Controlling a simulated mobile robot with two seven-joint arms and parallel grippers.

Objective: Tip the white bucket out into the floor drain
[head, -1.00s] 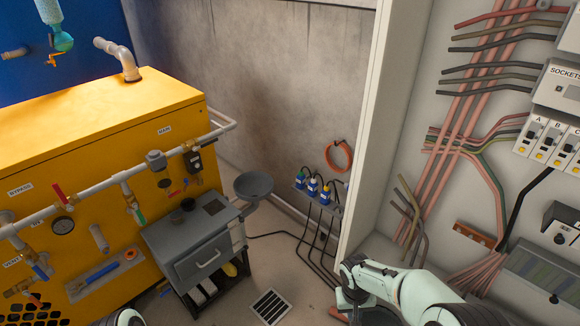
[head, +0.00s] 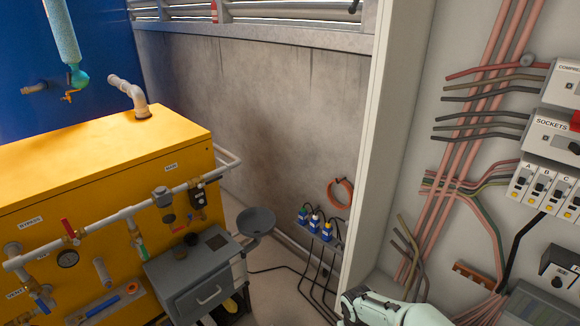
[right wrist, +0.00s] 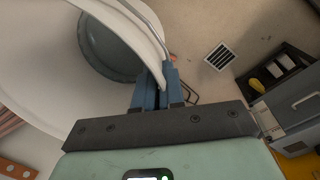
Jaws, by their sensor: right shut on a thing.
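The white bucket (right wrist: 35,60) fills the left of the right wrist view, close to the camera. A dark grey-green round area shows inside its pale wall; I cannot tell whether it is liquid or the bottom. My right gripper (right wrist: 158,88) has its blue fingers shut on the bucket's rim. The floor drain (right wrist: 219,56), a slotted pale square, lies on the floor beyond the fingers, right of and apart from the bucket in that view. In the head view the bucket and drain are out of frame, and only my right arm shows at the bottom. My left gripper is in neither view.
A grey drawer cabinet (head: 196,278) stands by the yellow machine (head: 95,155), with a dark round basin (head: 256,221) beside it. Black cables run from plugs (head: 315,222) on the wall down to the floor. An open electrical cabinet (head: 455,140) stands at right.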

